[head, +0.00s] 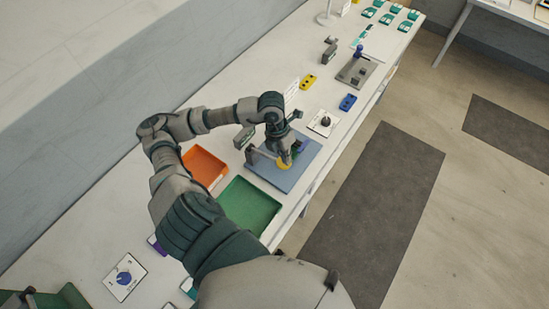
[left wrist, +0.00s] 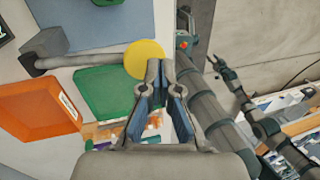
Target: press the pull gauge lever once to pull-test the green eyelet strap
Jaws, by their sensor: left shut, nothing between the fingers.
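The pull gauge stands on a blue-grey base plate (head: 272,176), with a grey lever bar (head: 262,153) ending in a round yellow pad (head: 284,165). The pad (left wrist: 145,59) and bar (left wrist: 90,57) also show in the left wrist view. My left gripper (head: 288,157) is at the pad; its fingertips (left wrist: 160,66) are shut and empty beside the pad's edge. I cannot tell whether they touch. A small green piece (head: 300,147), perhaps the strap, is partly hidden behind the gripper. What looks like my right gripper (left wrist: 216,63) shows at the right, its fingers too small to judge.
An orange tray (head: 205,166) and a green tray (head: 249,206) stand near the plate. Beyond it are a white card with a dark knob (head: 324,122), a blue piece (head: 348,102) and a yellow piece (head: 308,81). The bench's right edge is close to the plate.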

